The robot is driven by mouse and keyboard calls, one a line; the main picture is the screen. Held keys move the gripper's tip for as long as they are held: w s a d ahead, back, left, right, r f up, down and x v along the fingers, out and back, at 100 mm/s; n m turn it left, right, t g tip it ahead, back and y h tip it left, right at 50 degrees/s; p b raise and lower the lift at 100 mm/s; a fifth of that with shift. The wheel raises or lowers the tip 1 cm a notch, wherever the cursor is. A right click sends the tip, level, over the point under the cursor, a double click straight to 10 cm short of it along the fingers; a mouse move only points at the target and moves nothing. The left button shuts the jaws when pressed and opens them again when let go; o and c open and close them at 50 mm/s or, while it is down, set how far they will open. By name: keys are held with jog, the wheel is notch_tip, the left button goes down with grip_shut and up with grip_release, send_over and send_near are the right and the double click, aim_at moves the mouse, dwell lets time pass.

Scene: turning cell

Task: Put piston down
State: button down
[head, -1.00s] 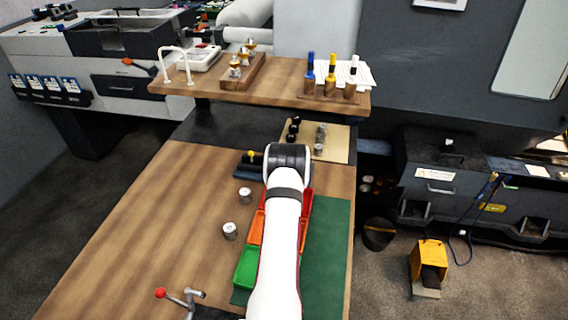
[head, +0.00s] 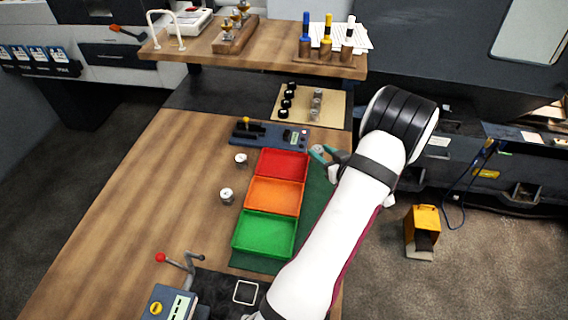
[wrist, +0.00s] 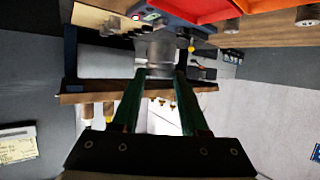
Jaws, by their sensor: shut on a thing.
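Two silver pistons stand on the wooden table left of the trays, one higher up (head: 241,159) and one lower (head: 227,195). My gripper (head: 325,153), with teal fingers, is just right of the red tray in the head view. In the wrist view its fingers (wrist: 160,72) are closed on a grey metal cylinder, the held piston (wrist: 160,48). In the head view this piston cannot be made out clearly.
Red (head: 283,163), orange (head: 275,196) and green (head: 264,234) trays lie in a column, looking empty. A blue gauge block (head: 268,135) is behind them. A board with black and metal parts (head: 335,105) lies farther back, below the raised shelf (head: 275,45).

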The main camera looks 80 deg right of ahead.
jog(key=w+d+f, duration=0.1)
jog(key=w+f, duration=0.1)
jog(key=w, duration=0.1)
jog(key=w+d+f, duration=0.1)
jog(key=w+f, duration=0.1)
jog(key=w, duration=0.1)
jog(key=w+d+f, duration=0.1)
jog(key=w+f, duration=0.1)
jog(key=w, duration=0.2)
jog(key=shift+d+f, duration=0.2)
jog(key=shift+d, duration=0.15)
jog(key=shift+w+d+f, duration=0.1)
jog(key=shift+w+f, duration=0.05)
jog(key=shift+f, duration=0.95)
jog(key=shift+w+d+f, duration=0.1)
jog(key=shift+f, duration=1)
jog(key=shift+f, duration=0.1)
jog(key=shift+c, duration=2.1)
grip_release()
jog(key=shift+s+a+r, duration=0.2)
jog(key=shift+a+r, duration=0.05)
jog(key=shift+a, duration=0.05)
jog(key=v, duration=1.1)
jog(key=shift+s+r, duration=0.15)
